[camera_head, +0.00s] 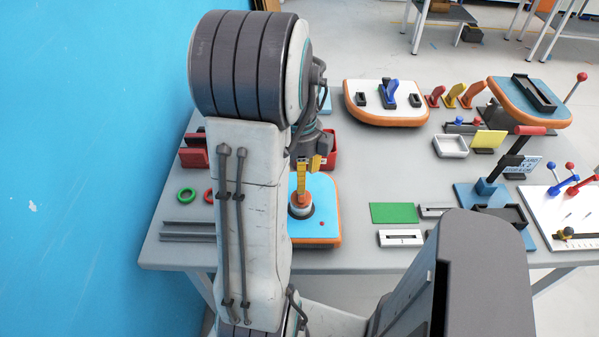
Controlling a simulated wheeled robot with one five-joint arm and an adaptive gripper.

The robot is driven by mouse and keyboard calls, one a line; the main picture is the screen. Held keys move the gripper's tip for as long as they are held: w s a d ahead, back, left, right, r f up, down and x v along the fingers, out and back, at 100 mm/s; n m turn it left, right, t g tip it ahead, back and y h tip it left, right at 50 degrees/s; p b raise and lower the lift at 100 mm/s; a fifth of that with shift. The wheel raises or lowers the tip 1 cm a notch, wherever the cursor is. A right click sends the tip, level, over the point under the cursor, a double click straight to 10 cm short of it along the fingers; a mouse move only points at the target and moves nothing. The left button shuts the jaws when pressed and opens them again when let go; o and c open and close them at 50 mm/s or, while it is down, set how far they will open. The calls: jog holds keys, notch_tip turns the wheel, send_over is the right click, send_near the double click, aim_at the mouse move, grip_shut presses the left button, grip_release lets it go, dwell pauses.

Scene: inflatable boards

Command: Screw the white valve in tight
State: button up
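My gripper (302,185) points down, partly hidden behind my own arm. Its yellow-orange fingers are above a round fitting on the inflatable board (327,238), which has a blue top and an orange edge. The valve (300,211) shows as a pale ring with a dark rim around an orange-brown middle. The fingertips are at or just above it; I cannot tell whether they touch it or are closed on it. My arm hides the left part of the board.
A green ring (186,194) and grey rails (187,237) lie to the left. A red bin (329,150) stands behind the board. A green mat (394,213), a white slotted block (400,238) and lever fixtures (487,190) are to the right. Another orange-edged board (386,117) is further back.

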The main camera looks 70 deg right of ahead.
jog(key=shift+n, duration=1)
jog(key=shift+s+n, duration=0.1)
jog(key=shift+n, duration=1.9)
jog(key=shift+n, duration=1.1)
jog(key=shift+s+n, duration=0.1)
jog(key=shift+n, duration=0.8)
jog(key=shift+n, duration=2)
